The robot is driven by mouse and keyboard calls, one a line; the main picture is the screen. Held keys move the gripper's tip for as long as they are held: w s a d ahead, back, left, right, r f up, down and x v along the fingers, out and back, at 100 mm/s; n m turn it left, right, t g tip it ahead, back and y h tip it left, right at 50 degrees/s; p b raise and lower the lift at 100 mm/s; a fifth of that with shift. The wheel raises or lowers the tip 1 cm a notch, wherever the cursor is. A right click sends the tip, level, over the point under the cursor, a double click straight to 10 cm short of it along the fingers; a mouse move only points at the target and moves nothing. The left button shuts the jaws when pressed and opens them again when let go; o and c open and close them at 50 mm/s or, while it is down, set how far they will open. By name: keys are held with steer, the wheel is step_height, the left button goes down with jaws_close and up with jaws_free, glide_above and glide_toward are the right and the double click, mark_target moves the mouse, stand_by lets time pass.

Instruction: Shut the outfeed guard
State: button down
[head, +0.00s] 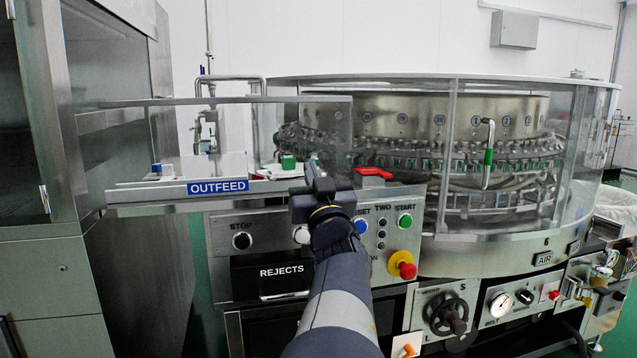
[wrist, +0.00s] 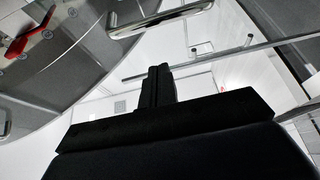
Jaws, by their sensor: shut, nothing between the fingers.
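The outfeed guard appears to be the clear panel with a steel top rail (head: 215,101) at the left in the head view. It stands above a steel bar with a blue OUTFEED label (head: 218,187). My gripper (head: 314,165) is shut and empty, in front of the panel's right end; I cannot tell whether it touches. In the wrist view my fingers (wrist: 157,85) are together, below a bright steel bar handle (wrist: 160,17); I cannot tell which part that handle belongs to. My arm hides part of the front panel.
A red part (head: 372,174) lies just right of my gripper. The round clear washer housing (head: 450,150) has a green-gripped handle (head: 488,157). Below are a REJECTS drawer (head: 283,273) and a red stop button (head: 407,270). A steel cabinet (head: 120,140) stands at left.

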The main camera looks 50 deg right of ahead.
step_height(320, 180, down, 9)
steer(key=s+a, duration=0.1)
steer(key=shift+s+f, duration=0.15)
steer(key=shift+s, duration=0.25)
